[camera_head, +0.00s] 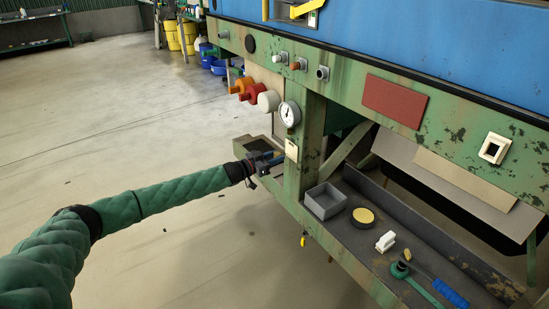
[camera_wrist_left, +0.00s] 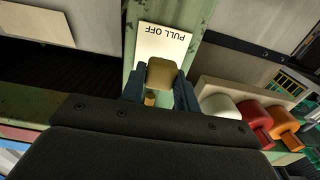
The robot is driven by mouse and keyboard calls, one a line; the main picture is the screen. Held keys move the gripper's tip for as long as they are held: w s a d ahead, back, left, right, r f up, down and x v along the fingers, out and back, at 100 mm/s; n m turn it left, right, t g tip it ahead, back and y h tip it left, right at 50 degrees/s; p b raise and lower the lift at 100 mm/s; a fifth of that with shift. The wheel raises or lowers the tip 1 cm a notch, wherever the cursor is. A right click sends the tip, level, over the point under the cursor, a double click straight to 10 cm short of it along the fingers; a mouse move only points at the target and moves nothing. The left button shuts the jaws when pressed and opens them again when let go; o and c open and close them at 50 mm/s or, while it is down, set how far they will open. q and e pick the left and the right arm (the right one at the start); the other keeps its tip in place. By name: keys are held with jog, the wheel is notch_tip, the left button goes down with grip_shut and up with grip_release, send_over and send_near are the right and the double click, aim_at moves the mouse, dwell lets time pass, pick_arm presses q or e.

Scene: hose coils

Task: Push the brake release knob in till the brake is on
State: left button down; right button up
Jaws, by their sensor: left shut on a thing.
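The brake release knob (camera_wrist_left: 163,73) shows in the left wrist view as a tan, blocky head below a white PULL OFF label (camera_wrist_left: 165,42), which reads upside down there. A short brass-coloured piece (camera_wrist_left: 150,99) shows just below it. My left gripper (camera_wrist_left: 160,92) has its two blue fingers on either side of the knob, shut on it. In the head view my left gripper (camera_head: 272,158) is at the green post, just left of the label (camera_head: 291,150); the knob is hidden there by the fingers. How far in the knob sits I cannot tell. My right gripper is not in view.
Orange (camera_head: 240,86), red (camera_head: 252,94) and white (camera_head: 268,101) knobs and a round gauge (camera_head: 289,114) stick out above the gripper. A tray (camera_head: 395,232) at lower right carries a grey box (camera_head: 325,201), a yellow-topped tin (camera_head: 363,217) and tools.

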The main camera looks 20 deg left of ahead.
aim_at(275, 156)
pick_arm(q)
jog(key=shift+x, duration=1.55)
jog(key=c, duration=1.4)
grip_release()
jog(key=shift+r, duration=0.1)
jog(key=o, duration=0.4)
jog(key=shift+w+d, duration=0.1)
jog(key=shift+c, duration=0.2)
jog(key=shift+v, duration=3.85)
